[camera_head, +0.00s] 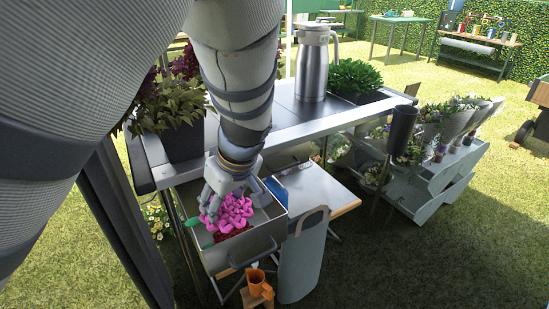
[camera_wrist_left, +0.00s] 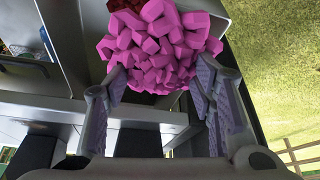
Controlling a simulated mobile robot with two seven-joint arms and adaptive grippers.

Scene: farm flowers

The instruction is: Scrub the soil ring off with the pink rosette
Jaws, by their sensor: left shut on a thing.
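The pink rosette (camera_head: 228,214) is a lumpy, bright pink cluster; it also shows large in the left wrist view (camera_wrist_left: 160,45). My left gripper (camera_head: 222,197) is shut on it from above and holds it inside a metal basin (camera_head: 263,243) with a handle on its front. A dark red patch (camera_head: 232,235) shows in the basin just below the rosette. It shows at the top of the left wrist view (camera_wrist_left: 124,5). I cannot tell whether this is the soil ring, or whether the rosette touches it. My right gripper is not in view.
A metal-edged table (camera_head: 290,125) behind the basin bears a steel jug (camera_head: 312,70) and potted plants (camera_head: 182,125). An orange cup (camera_head: 256,282) is in front of the basin. A grey-green panel (camera_head: 303,260) stands at its right. A flower stand (camera_head: 430,185) is farther right.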

